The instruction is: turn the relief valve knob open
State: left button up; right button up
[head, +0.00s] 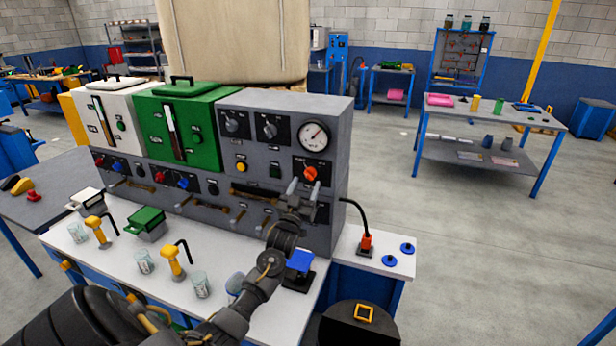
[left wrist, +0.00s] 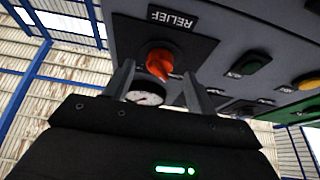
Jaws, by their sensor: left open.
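The relief valve knob (head: 310,174) is orange-red and sits on a black plate on the grey panel's front, below the round pressure gauge (head: 314,136). In the left wrist view the knob (left wrist: 160,62) shows beside the label RELIEF (left wrist: 173,17). My left gripper (head: 301,186) is just below and in front of the knob in the head view. Its two fingers (left wrist: 157,85) stand apart, with the knob showing between and beyond their tips. I cannot tell whether a finger touches it. My right gripper is not in view.
A green button (head: 275,171) and a yellow button (head: 241,167) are left of the knob. A black cable with an orange plug (head: 366,243) hangs at the panel's right side.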

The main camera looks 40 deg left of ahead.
aim_at(309, 178)
pick_arm(q)
jog(key=shift+p+x, duration=0.3)
jog(key=shift+x, duration=1.25)
jog(key=c, duration=1)
